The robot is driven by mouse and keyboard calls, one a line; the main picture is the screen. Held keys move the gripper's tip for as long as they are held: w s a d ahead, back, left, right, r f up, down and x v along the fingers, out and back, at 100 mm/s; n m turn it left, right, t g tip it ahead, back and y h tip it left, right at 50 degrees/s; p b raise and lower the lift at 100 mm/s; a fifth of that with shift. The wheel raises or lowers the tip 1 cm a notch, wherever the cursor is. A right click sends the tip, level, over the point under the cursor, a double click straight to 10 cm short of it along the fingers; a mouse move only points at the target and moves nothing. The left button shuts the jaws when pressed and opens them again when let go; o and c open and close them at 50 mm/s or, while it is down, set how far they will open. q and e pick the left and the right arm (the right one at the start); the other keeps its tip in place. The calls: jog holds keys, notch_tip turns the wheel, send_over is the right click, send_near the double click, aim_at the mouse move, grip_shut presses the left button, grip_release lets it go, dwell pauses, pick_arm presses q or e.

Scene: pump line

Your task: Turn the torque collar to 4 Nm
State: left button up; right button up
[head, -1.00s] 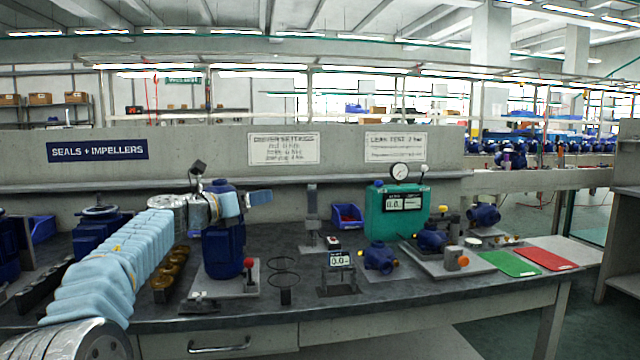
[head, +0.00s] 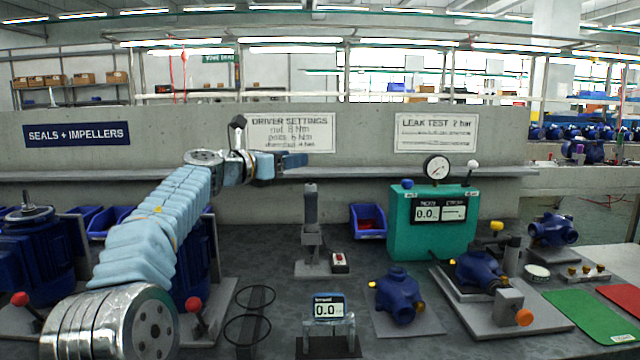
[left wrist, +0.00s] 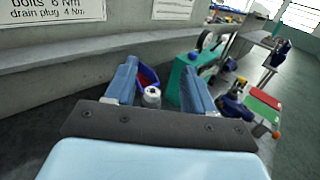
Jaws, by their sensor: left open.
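The torque driver (head: 311,208) stands upright, dark grey, in a holder on the bench in the head view. Its collar is too small to read there. In the left wrist view its round pale top (left wrist: 152,95) shows between my fingers, beyond them and below. My left gripper (head: 303,160) is above and slightly left of the driver, apart from it, pointing right. It is open and empty in the left wrist view (left wrist: 160,85). A small display (head: 328,310) in front of the driver reads 0.0. My right gripper is not in view.
A wall sign (head: 290,132) lists driver settings. A blue bin (head: 368,222) and a green leak tester (head: 430,245) stand right of the driver. A blue pump body (head: 397,294) is nearer. A small box with a red button (head: 340,262) sits beside the driver stand.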

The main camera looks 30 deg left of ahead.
pick_arm(q)
jog(key=b, duration=0.4)
send_near(307, 186)
jog(key=w, duration=0.4)
jog(key=p+x, duration=0.1)
jog(key=x, duration=0.3)
jog(key=p+x, duration=0.1)
jog(key=x, duration=0.1)
jog(key=shift+d+p, duration=0.35)
jog(key=shift+d, duration=0.1)
jog(key=shift+w+d, duration=0.2)
jog(key=shift+w, duration=0.45)
jog(key=c, duration=1)
jog(key=shift+o, duration=0.2)
